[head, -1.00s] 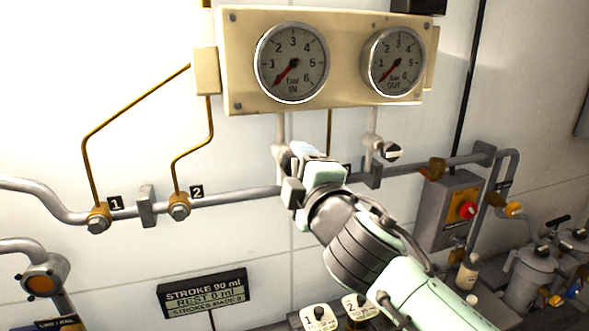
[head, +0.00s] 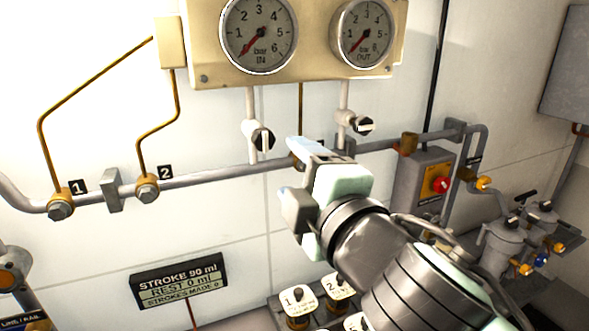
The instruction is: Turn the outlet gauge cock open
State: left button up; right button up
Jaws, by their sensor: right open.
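The outlet gauge cock (head: 364,125) sits under the OUT gauge (head: 362,33). It has a dark round body and a white lever lying about level, across its thin upright pipe. The OUT needle points low, near zero. The inlet gauge cock (head: 264,139) under the IN gauge (head: 258,34) has its white lever upright, along its pipe. My right gripper (head: 296,178) is open and empty, below and between the two cocks, apart from both in the picture. Its upper finger overlaps the grey pipe in view. My left gripper is not in view.
A grey horizontal pipe (head: 215,179) with tags 1 and 2 runs along the wall behind my gripper. A grey box with a red button (head: 440,185) stands right. A stroke display (head: 180,281) and numbered valves (head: 298,298) are below. Filter pots (head: 500,245) stand at far right.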

aim_at(363, 125)
jog(key=k+l, duration=0.25)
jog(key=k, duration=0.2)
jog(key=k+l, duration=0.2)
jog(key=k, duration=0.3)
